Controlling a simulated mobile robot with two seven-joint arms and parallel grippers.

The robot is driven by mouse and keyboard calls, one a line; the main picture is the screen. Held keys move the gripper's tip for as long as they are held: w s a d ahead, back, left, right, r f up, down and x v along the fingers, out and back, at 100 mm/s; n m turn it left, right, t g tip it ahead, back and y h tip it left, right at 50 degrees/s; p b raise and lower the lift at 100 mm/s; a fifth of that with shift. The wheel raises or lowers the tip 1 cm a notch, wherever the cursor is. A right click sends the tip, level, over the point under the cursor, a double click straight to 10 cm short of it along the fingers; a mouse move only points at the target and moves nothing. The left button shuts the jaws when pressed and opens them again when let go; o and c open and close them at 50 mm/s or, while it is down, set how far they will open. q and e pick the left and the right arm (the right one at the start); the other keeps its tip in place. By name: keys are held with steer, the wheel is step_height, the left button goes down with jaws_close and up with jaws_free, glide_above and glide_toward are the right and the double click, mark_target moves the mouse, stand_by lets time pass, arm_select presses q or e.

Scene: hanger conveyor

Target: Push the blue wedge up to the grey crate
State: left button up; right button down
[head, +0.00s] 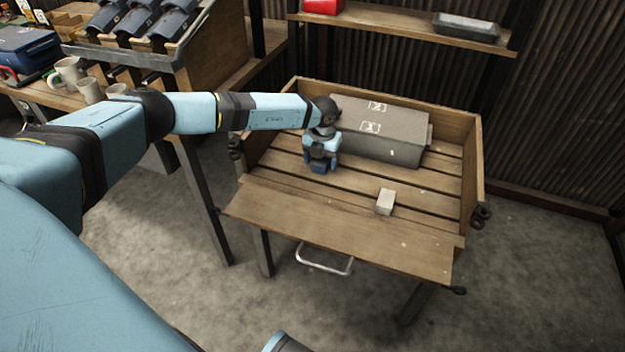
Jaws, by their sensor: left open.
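The grey crate (398,142) is a long closed box lying along the back of the wooden slatted cart. My left gripper (321,163) points down over the slats, just left of the crate's front side, with its fingers apart. A small dark blue piece (319,169), which looks like the blue wedge, shows low between the fingers. Most of it is hidden by the gripper, so its shape and any contact with the fingers or crate cannot be told. My right gripper is not in view.
A small pale block (384,204) sits on the slats in front of the crate. The cart has raised wooden sides (471,176) and a flat front board (345,226). Mugs (89,91) stand on a bench at left. The slats right of the block are clear.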

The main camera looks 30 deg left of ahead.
arm_select(q)
steer(key=shift+w+d+f, duration=0.1)
steer(key=shift+w+f, duration=0.05)
steer(key=shift+f, duration=0.65)
steer(key=shift+r+p, duration=0.3)
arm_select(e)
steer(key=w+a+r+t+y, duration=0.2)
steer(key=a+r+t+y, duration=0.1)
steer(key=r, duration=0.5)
arm_select(q)
step_height(320, 180, up, 15)
steer(key=p, duration=0.3)
steer(key=shift+s+p, duration=0.25)
steer(key=shift+p, duration=0.15)
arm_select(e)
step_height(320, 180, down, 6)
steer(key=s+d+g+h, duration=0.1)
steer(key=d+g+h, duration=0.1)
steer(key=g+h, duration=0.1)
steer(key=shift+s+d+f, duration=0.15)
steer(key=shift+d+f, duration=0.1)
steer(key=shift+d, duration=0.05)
arm_select(q)
steer(key=shift+s+f, duration=0.1)
steer(key=shift+f, duration=0.1)
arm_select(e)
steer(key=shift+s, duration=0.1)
